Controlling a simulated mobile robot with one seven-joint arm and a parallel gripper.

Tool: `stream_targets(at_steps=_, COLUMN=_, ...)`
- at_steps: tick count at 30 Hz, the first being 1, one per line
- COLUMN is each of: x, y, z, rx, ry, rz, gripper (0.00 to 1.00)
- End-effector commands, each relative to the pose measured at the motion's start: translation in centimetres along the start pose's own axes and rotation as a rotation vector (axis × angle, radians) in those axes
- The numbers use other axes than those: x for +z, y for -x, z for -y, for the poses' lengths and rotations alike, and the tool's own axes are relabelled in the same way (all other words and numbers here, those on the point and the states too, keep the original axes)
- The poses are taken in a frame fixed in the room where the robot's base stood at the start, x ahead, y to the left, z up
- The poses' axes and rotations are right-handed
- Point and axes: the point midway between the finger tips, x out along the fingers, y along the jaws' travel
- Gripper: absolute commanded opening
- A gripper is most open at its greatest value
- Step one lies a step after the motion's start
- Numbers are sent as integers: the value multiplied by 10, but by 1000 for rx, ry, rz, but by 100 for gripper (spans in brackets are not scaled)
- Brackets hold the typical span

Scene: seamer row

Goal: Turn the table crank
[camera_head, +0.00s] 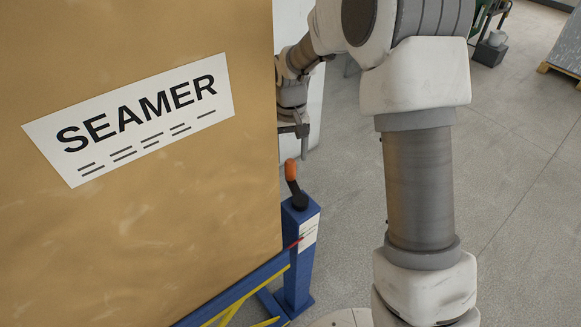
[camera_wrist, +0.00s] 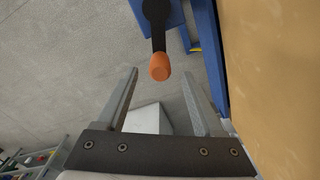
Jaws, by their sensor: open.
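The crank has an orange handle (camera_head: 291,170) on a dark arm, mounted on top of a blue post (camera_head: 300,235) at the right edge of the big box. In the wrist view the orange handle (camera_wrist: 160,67) lies just beyond the fingertips, roughly centred between them, with its dark arm (camera_wrist: 156,25) running up to the blue post. My gripper (camera_wrist: 159,85) is open and empty. In the head view my gripper (camera_head: 292,133) is above the handle, apart from it.
A large brown box labelled SEAMER (camera_head: 150,150) fills the left, close beside the crank. It rests on a blue and yellow frame (camera_head: 250,290). Grey floor (camera_head: 345,190) is open to the right of the post. A pallet load (camera_head: 567,50) stands far right.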

Motion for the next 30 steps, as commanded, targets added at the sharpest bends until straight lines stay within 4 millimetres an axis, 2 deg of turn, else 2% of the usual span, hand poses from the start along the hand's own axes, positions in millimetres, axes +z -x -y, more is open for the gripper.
stream_targets(at_steps=1, x=1, y=-12, z=0, rx=0, ry=0, rz=3, gripper=70)
stream_targets(at_steps=3, x=1, y=-24, z=0, rx=0, ry=1, rz=3, gripper=70)
stream_targets(at_steps=9, x=0, y=-43, z=0, rx=1, ry=1, rz=1, gripper=70)
stream_targets(at_steps=20, x=0, y=-47, z=0, rx=0, ry=1, rz=-1, gripper=70)
stream_targets(at_steps=30, x=0, y=-47, z=0, rx=0, ry=0, rz=-1, gripper=8)
